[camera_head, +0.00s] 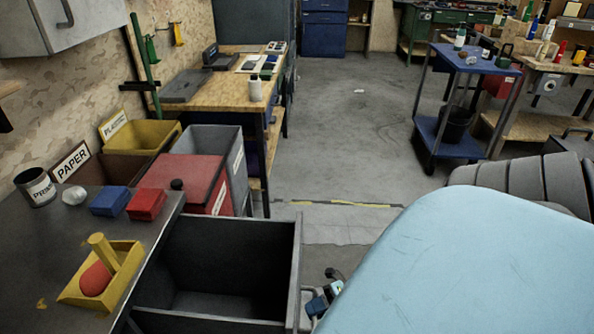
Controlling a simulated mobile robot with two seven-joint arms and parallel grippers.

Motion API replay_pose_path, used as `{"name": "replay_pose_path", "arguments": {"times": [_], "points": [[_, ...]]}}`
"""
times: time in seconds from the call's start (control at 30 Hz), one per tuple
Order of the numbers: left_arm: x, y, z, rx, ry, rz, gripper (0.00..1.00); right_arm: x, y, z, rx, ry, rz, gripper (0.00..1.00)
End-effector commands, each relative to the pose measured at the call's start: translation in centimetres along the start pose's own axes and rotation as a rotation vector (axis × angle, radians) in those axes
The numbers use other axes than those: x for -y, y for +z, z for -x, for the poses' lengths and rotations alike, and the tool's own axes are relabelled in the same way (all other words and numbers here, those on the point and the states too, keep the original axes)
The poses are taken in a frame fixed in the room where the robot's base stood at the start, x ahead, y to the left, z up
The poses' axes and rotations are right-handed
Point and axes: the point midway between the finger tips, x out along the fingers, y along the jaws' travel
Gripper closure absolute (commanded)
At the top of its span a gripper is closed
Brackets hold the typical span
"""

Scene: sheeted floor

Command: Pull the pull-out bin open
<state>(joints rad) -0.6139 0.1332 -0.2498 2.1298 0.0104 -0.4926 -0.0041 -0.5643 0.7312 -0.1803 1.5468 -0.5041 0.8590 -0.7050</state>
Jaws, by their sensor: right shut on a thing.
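The pull-out bin (291,250) is a dark grey, open-topped box at the bottom centre. My right gripper (316,299), with blue and grey parts, is at the outer side of the bin's right-hand front wall, low down. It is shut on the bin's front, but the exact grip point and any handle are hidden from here. My light-blue right arm covers the lower right. My left gripper is not in view.
The grey worktop (75,235) holds a yellow tray (70,294), a red box (146,204) and a blue box (110,201). Red, grey and yellow bins stand behind. A blue cart (465,57) stands farther right. The floor (330,190) ahead is clear.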

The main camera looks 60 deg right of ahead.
Motion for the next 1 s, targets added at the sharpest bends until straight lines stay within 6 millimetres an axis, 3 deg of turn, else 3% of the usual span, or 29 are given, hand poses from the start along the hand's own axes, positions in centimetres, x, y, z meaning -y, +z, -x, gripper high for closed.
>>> {"name": "replay_pose_path", "arguments": {"times": [0.47, 0.5, 0.6, 0.87, 1.0], "points": [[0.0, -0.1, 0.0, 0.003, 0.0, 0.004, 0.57, 0.1, -0.2, 0.6, 0.0, 0.001, 0.0, 1.0], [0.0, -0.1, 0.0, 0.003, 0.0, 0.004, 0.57, 0.1, -0.2, 0.6, 0.0, 0.001, 0.001, 0.78], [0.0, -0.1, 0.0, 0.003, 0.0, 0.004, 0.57, 0.1, -0.2, 0.6, 0.0, 0.001, 0.0, 0.61], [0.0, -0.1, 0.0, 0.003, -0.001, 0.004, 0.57, 0.1, -0.2, 0.7, 0.0, 0.0, 0.0, 0.61], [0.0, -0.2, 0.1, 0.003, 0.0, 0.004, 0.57, 0.1, -0.2, 1.7, 0.0, -0.001, -0.001, 0.61]]}}
